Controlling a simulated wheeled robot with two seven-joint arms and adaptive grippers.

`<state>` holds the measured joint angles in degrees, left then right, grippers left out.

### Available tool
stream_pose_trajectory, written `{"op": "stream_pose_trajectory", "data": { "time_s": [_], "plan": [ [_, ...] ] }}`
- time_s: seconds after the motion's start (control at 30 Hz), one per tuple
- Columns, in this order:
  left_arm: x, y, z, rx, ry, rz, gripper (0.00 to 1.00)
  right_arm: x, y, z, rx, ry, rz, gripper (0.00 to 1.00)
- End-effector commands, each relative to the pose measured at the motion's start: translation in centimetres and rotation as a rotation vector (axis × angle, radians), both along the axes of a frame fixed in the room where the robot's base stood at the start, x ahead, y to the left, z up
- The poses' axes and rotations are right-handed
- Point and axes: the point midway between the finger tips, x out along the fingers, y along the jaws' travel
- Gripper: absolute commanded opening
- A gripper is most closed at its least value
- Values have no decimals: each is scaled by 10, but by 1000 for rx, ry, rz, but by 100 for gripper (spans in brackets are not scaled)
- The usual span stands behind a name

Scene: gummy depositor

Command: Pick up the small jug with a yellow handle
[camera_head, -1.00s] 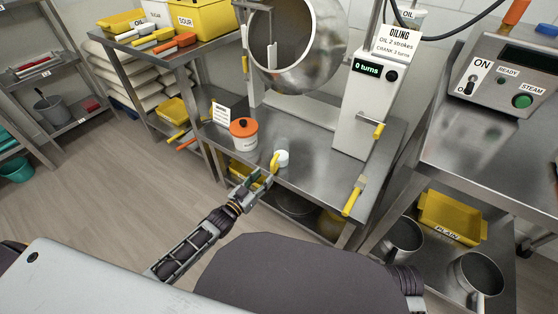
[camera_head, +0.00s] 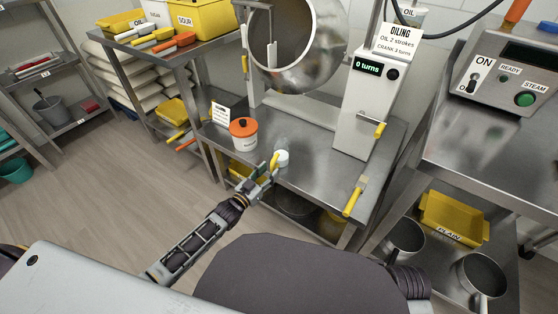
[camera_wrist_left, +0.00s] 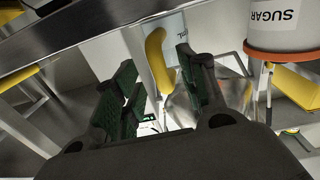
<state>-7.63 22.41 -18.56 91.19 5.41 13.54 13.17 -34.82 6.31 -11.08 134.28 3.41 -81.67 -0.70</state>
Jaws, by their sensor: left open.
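The small jug (camera_head: 283,157) is white with a yellow handle (camera_head: 275,161) and stands near the front edge of the steel table (camera_head: 310,172), its handle toward my gripper. In the left wrist view the yellow handle (camera_wrist_left: 158,62) shows between the dark green finger pads, with the jug's pale body partly hidden behind it. My left gripper (camera_head: 264,173) is open at the table edge, its fingertips on either side of the handle. I cannot tell whether either finger touches it. My right gripper is not in view.
A white sugar tub with an orange lid (camera_head: 243,132) stands left of the jug and also shows in the left wrist view (camera_wrist_left: 282,28). A dispenser (camera_head: 362,105) stands at the back right. A yellow-handled brush (camera_head: 355,196) lies at the table's front right edge.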

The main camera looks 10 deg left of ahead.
Motion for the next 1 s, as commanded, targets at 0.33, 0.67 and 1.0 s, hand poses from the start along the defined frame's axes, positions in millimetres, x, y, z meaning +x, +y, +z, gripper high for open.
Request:
{"op": "stream_pose_trajectory", "data": {
  "time_s": [0.33, 0.67, 1.0],
  "plan": [
    [26, -10, -1, 0, 0, 0, 42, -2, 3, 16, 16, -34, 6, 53],
    [28, -12, 0, 0, 1, 0, 42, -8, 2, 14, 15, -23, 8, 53],
    [28, -11, -1, 0, 1, 0, 29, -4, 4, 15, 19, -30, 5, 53]
  ]
}}
